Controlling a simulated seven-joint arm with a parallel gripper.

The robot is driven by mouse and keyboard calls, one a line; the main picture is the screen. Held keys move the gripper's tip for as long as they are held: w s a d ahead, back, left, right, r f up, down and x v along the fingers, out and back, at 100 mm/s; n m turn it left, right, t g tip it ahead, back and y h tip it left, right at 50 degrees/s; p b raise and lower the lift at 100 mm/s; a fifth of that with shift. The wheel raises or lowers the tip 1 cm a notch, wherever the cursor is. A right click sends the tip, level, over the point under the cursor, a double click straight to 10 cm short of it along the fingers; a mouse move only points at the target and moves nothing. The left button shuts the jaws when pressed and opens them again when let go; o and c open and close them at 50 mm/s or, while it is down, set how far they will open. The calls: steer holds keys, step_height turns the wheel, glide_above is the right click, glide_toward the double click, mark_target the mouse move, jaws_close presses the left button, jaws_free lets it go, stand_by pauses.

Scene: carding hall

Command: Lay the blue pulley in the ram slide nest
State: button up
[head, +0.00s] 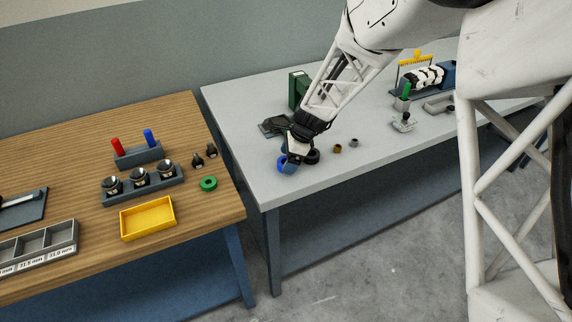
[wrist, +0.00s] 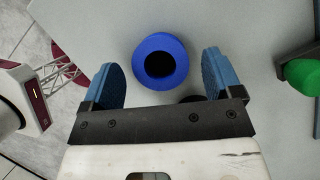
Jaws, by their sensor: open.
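The blue pulley (head: 288,167) stands near the front left corner of the grey table. In the wrist view the blue pulley (wrist: 142,52) is a thick ring with a dark hole, seen between the two blue fingers. My gripper (head: 290,155) is open and low over the pulley in the head view; its fingers (wrist: 160,66) lie either side of the pulley with gaps showing. A green upright machine (head: 298,90) with a dark base (head: 272,126) stands behind; it may hold the ram slide nest, but I cannot make out the nest.
A dark ring (head: 313,157) lies close right of my gripper, with small brown (head: 337,148) and grey (head: 354,142) pieces beyond. The wooden table (head: 80,140) at left holds a yellow tray (head: 123,233), a green ring (head: 208,184) and a cup rack (head: 143,186).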

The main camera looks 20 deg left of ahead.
steer(key=shift+s+a+f, duration=0.1)
steer(key=shift+a+f, duration=0.1)
steer(key=shift+f, duration=0.3)
steer(key=c, duration=1.2)
steer(key=shift+r, duration=0.1)
steer(key=shift+r, duration=0.65)
step_height(320, 180, up, 2)
steer(key=shift+r, duration=0.1)
steer(key=s+d, duration=0.3)
steer(key=s, duration=0.1)
steer(key=s+d+r, duration=0.1)
steer(key=s+d, duration=0.2)
steer(key=s, duration=0.1)
steer(key=s+d, duration=0.3)
steer(key=s, duration=0.2)
steer(key=shift+s+r, duration=0.1)
steer(key=shift+r, duration=0.1)
